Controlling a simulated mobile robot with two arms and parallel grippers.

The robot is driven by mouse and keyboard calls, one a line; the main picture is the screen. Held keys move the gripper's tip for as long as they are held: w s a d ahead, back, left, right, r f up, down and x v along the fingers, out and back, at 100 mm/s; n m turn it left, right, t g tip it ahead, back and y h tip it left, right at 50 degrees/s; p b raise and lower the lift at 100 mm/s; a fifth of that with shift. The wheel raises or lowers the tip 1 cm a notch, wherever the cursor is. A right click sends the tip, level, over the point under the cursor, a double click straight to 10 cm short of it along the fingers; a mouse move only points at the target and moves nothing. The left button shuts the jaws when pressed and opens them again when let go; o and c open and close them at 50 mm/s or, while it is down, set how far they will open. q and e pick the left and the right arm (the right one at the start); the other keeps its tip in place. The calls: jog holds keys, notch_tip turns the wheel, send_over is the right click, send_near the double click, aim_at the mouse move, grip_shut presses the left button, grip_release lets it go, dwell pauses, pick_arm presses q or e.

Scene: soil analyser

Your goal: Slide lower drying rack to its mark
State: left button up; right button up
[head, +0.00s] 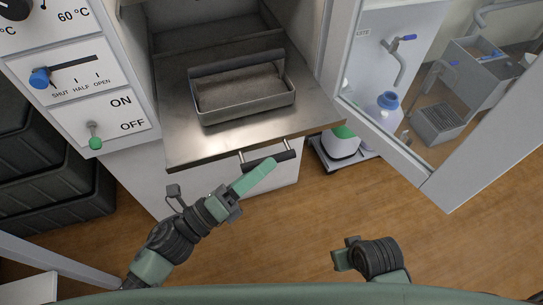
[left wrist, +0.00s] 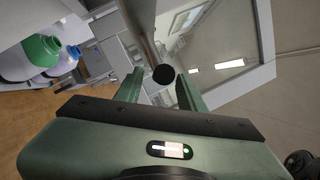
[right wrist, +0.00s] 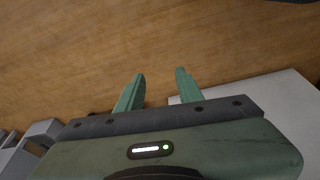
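The lower drying rack (head: 300,112), a flat steel shelf, sticks out of the open cabinet with a grey metal tray (head: 245,95) on it. A dark bar handle (head: 268,160) is fixed to its front edge. My left gripper (head: 256,178) is at the handle. In the left wrist view the handle's round dark end (left wrist: 163,74) shows between the open fingers, apart from both; whether the bar is fully between the fingertips I cannot tell. My right gripper (head: 345,254) is low over the floor; in the right wrist view its fingers (right wrist: 157,85) are apart and empty. I cannot make out the mark.
A control panel (head: 70,80) with a knob, slider and switch is left of the rack. The open glazed door (head: 440,165) is on the right. A white bottle with a green cap (head: 342,142) stands below. Black crates (head: 50,150) are at far left. The wooden floor (head: 300,215) in front is clear.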

pick_arm(q)
jog(key=shift+x, duration=1.45)
grip_shut()
dwell(0.3)
